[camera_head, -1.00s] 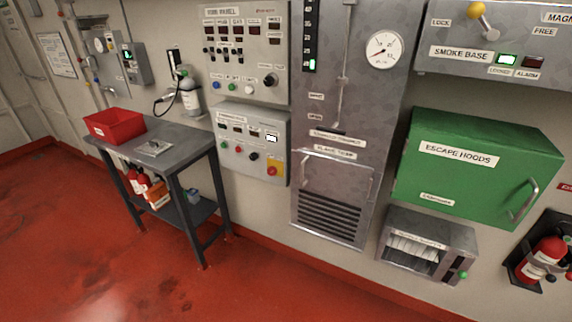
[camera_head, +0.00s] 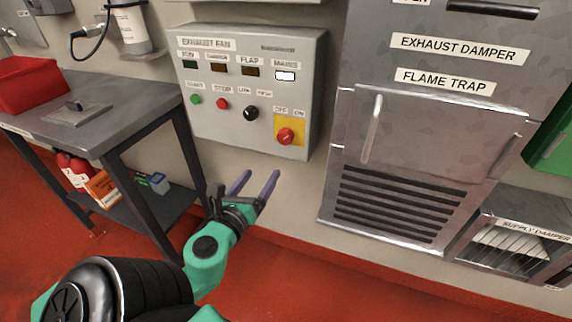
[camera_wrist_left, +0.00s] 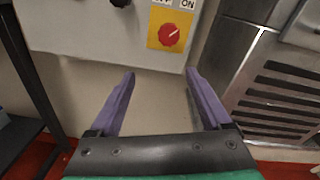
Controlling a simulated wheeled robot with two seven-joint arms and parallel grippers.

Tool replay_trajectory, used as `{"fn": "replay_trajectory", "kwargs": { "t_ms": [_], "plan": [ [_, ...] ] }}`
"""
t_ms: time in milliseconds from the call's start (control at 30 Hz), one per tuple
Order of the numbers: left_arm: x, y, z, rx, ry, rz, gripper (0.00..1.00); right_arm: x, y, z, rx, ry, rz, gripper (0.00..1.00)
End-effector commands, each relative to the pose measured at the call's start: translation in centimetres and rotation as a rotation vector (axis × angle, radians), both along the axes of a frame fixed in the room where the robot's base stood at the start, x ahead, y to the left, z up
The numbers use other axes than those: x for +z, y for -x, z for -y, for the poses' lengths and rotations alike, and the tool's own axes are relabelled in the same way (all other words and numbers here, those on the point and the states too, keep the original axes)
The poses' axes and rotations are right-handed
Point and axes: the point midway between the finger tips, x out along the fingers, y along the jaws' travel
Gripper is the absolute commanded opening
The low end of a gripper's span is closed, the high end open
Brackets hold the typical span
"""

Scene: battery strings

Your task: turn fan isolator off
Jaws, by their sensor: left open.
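The fan isolator is a red rotary knob (camera_head: 285,136) on a yellow plate at the lower right of the grey exhaust fan panel (camera_head: 222,124). OFF and ON labels stand above it. In the left wrist view the red knob (camera_wrist_left: 169,35) shows at the top, with its white pointer mark tilted up toward the ON side. My left gripper (camera_head: 255,184) is open and empty, below the panel and a little left of the knob. Its two purple fingers (camera_wrist_left: 158,80) point up toward the panel, apart from the knob. My right gripper is not in view.
A grey table (camera_head: 140,97) with a red bin (camera_head: 30,84) stands left of the panel. A metal flame trap cabinet (camera_head: 425,140) with handles and louvres stands to the right. Green start and red stop buttons and a black knob (camera_head: 251,113) sit left of the isolator.

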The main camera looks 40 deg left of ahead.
Motion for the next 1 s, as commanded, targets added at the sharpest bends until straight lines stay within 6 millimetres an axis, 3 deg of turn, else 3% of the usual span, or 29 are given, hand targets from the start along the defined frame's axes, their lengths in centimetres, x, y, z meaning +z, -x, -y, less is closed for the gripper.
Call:
{"fn": "replay_trajectory", "kwargs": {
  "t_ms": [33, 167, 233, 500, 700, 1000],
  "plan": [
    [0.8, 0.1, 0.8, -0.019, -0.059, 0.02, 0.81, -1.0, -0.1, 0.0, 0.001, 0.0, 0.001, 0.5],
    [2.7, -0.8, 1.2, -0.032, -0.103, 0.037, 0.81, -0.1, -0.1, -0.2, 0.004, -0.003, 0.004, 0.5],
    [3.0, -1.9, 0.8, -0.032, -0.101, 0.038, 0.81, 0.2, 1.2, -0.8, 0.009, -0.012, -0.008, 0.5],
    [2.9, -8.7, -1.7, -0.029, -0.102, 0.038, 0.81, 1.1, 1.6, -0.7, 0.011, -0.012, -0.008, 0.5],
    [2.5, -12.5, -3.0, -0.028, -0.096, 0.036, 0.81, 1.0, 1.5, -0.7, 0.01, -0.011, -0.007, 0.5],
    [2.3, -13.6, -3.4, -0.029, -0.095, 0.031, 0.81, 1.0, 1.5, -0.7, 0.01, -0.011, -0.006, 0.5]
  ]
}}
